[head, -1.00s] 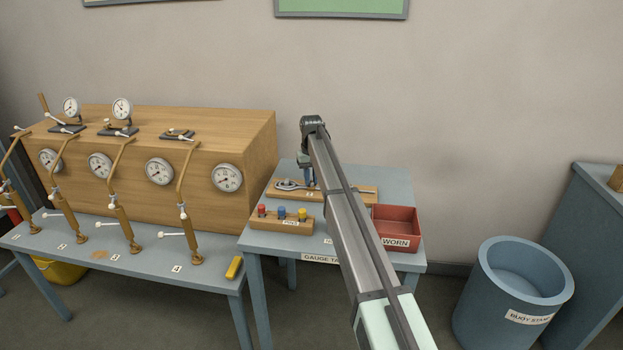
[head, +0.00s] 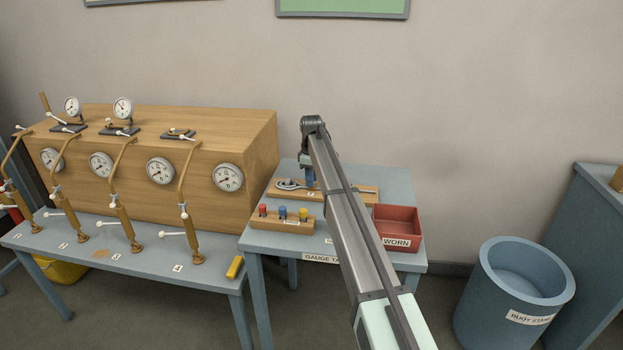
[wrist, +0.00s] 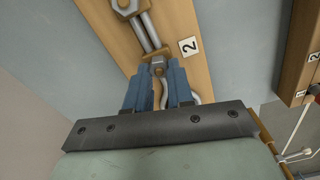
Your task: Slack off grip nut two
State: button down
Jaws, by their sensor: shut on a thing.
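A wooden board (head: 358,193) lies on the blue gauge table (head: 399,183). It also shows in the wrist view (wrist: 188,22), with a white label "2" (wrist: 189,46). A grey metal tool with a ringed end and rods (wrist: 147,32) lies along the board. My gripper (head: 310,184) reaches down over the board, and its blue fingers (wrist: 158,76) are shut on the small metal nut (wrist: 158,61) at the near end of the tool. The fingers hide part of the nut and the rod below it.
A wooden rack with red, blue and yellow plugs (head: 267,222) stands in front of the board. A red bin marked "WORN" (head: 397,242) is to the right. A wooden cabinet with several gauges (head: 200,130) and taps stands at left. A blue tub (head: 500,315) stands on the floor at right.

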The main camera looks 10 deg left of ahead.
jog(key=shift+n, duration=1.2)
jog(key=c, duration=1)
grip_release()
notch_tip(320, 180, up, 14)
jog(key=shift+f, duration=0.1)
